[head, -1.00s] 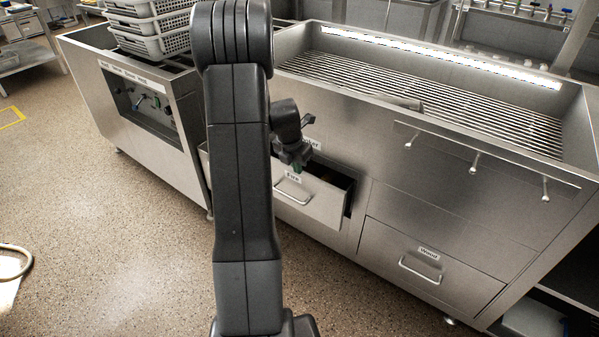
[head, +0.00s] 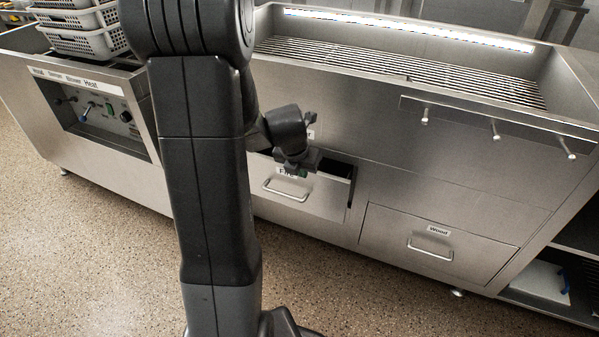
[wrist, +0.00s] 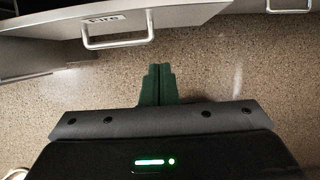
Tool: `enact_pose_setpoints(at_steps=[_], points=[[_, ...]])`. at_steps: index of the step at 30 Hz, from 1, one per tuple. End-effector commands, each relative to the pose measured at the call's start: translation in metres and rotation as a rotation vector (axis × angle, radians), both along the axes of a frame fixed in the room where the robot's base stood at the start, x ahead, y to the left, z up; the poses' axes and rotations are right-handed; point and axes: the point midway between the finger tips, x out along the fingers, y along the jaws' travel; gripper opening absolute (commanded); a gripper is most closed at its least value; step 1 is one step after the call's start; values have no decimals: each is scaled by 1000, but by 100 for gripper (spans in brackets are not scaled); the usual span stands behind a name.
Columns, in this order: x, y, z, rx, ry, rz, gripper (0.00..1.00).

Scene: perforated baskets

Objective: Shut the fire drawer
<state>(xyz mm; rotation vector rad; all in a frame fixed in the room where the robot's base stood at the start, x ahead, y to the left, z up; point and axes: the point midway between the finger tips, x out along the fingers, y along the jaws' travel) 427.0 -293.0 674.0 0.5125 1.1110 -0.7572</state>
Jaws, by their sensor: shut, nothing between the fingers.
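The fire drawer (head: 322,198) is a steel drawer with a "Fire" label and a bar handle (head: 284,190). It stands partly open, with a dark gap behind its front at the right. Part of it is hidden by my arm in the head view. In the wrist view the drawer front (wrist: 190,14) crosses the top, with its handle (wrist: 118,42) at upper left. My gripper (wrist: 157,84) is shut and empty, its green fingertips together over the floor, just in front of the drawer and apart from it. In the head view my gripper (head: 303,172) is near the label and upper edge.
A closed drawer labelled "Wood" (head: 436,243) is to the right. A rail with hooks (head: 497,122) runs along the steel unit above it. Perforated baskets (head: 85,40) are stacked at upper left, above a control panel (head: 102,113). The speckled floor (head: 60,250) in front is clear.

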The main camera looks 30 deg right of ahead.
Motion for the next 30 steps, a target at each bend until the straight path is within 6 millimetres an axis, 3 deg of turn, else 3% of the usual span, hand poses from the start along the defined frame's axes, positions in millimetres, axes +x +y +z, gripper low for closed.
enact_pose_setpoints(at_steps=[12,21,30], points=[[21,-25,-89,2,3,0,0],[44,-51,-80,0,-1,-2,0],[47,-54,-79,1,1,0,0]])
